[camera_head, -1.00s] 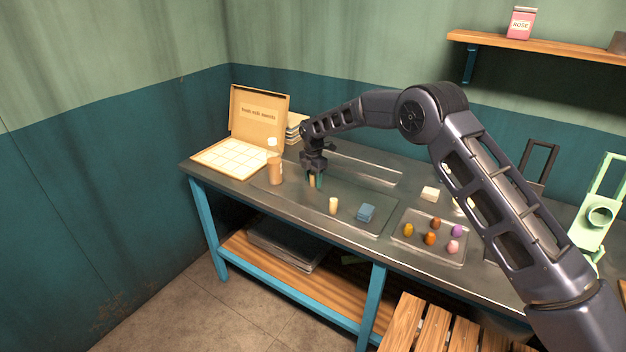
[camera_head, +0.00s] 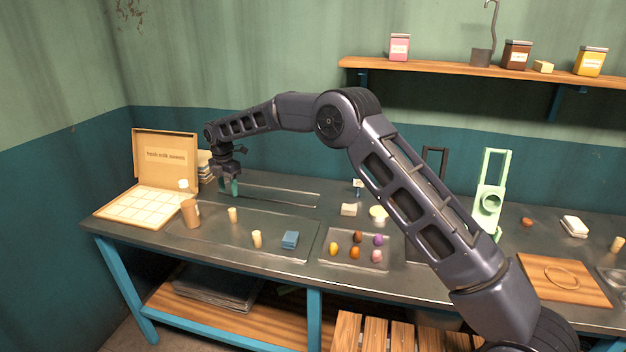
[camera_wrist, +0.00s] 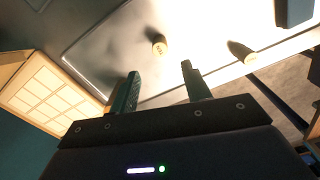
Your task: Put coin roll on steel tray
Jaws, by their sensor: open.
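Two small cream cylinders stand upright on a flat steel tray (camera_head: 205,245) on the workbench. The far cylinder (camera_head: 232,215) is nearest my gripper (camera_head: 229,190); the near cylinder (camera_head: 257,239) is beside a blue block (camera_head: 290,240). They look like coin rolls, but I cannot read their markings. In the wrist view, the far cylinder (camera_wrist: 159,45) lies beyond the gap between my fingertips (camera_wrist: 160,75), and the other cylinder (camera_wrist: 241,52) is to the right. My gripper is open and empty, raised behind the far cylinder.
A brown cylinder (camera_head: 190,213) stands at the tray's left, near an open sweets box (camera_head: 140,208). A clear tray of several coloured sweets (camera_head: 340,263) is to the right. A long shallow tray (camera_head: 280,196) lies behind. A shelf (camera_head: 450,74) hangs on the wall.

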